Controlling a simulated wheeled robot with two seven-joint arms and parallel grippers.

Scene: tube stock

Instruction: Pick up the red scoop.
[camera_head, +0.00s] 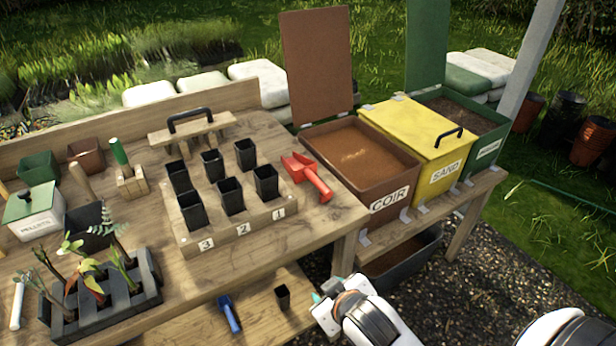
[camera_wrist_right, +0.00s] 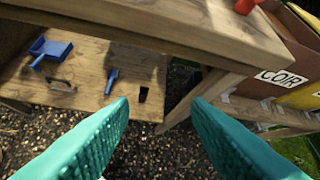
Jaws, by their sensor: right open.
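The red scoop (camera_head: 308,176) lies on the bench top at its right end, between the black pots and the coir bin. Its handle points toward the front right. In the right wrist view only a small part of the red scoop (camera_wrist_right: 246,5) shows at the top edge. My right gripper (camera_head: 318,299) is in front of the bench, below and apart from the scoop. Its two teal fingers are spread and empty in the right wrist view (camera_wrist_right: 158,104). My left gripper is not in view.
The bench edge (camera_wrist_right: 190,45) lies between my right gripper and the scoop. The open coir bin (camera_head: 388,199) and yellow sand bin (camera_head: 437,176) stand right of it. A pot rack (camera_head: 212,247) stands left. The lower shelf (camera_head: 265,325) holds blue tools and a small black pot (camera_head: 283,297).

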